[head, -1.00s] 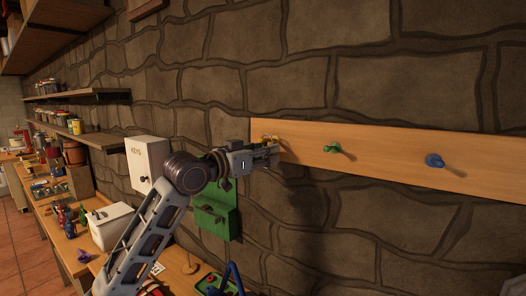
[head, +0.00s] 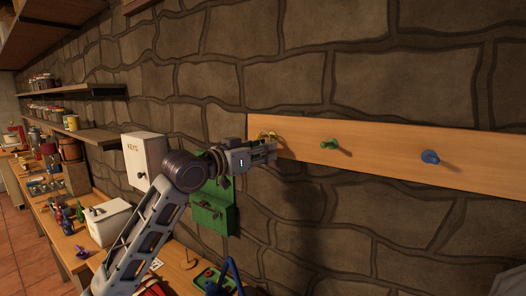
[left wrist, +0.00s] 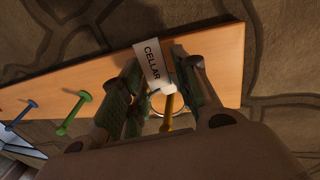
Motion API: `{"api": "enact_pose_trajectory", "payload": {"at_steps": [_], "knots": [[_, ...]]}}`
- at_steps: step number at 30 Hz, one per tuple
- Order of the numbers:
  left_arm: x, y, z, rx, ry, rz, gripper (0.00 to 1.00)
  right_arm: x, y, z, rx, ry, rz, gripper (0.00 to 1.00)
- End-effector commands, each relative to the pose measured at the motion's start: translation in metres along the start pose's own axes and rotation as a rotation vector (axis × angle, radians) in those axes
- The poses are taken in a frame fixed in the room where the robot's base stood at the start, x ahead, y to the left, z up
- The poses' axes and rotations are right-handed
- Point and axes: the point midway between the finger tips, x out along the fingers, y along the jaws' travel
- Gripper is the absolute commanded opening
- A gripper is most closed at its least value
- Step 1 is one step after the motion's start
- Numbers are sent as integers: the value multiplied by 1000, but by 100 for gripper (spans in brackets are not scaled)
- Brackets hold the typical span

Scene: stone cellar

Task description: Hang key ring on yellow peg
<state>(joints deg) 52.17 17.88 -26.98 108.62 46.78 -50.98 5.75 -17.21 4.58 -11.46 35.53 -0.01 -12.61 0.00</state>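The long wooden board on the wall carries a green peg (head: 329,144), a blue peg (head: 430,157) and, near its left end, the yellow peg (left wrist: 168,118). My left gripper (head: 274,150) is at that left end, its fingers apart on either side of the yellow peg. The key ring (left wrist: 155,102) shows as a gold loop by the yellow peg and looks to be around it. Its white tag reading CELLAR (left wrist: 151,60) lies between the fingertips. The fingers hide part of the ring. The keys cannot be made out. My right gripper is not in view.
A white KEYS box (head: 144,158) and a green wall holder (head: 213,208) are on the wall left of the board. A cluttered workbench (head: 60,225) runs below, with shelves (head: 75,92) above it. The wall right of my arm is clear below the board.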

Motion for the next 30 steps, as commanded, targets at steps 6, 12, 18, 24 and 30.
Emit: {"api": "enact_pose_trajectory", "payload": {"at_steps": [6, 12, 18, 24, 30], "knots": [[0, 0, 0, 0, 1, 0, 48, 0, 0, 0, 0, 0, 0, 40], [0, 0, 0, 0, 0, 0, 56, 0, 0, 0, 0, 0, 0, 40], [0, 0, 0, 0, 0, 0, 56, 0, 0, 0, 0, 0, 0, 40], [0, 0, 0, 0, 0, 0, 56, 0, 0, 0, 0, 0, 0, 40], [0, 0, 0, 0, 0, 0, 56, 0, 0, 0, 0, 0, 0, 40]]}}
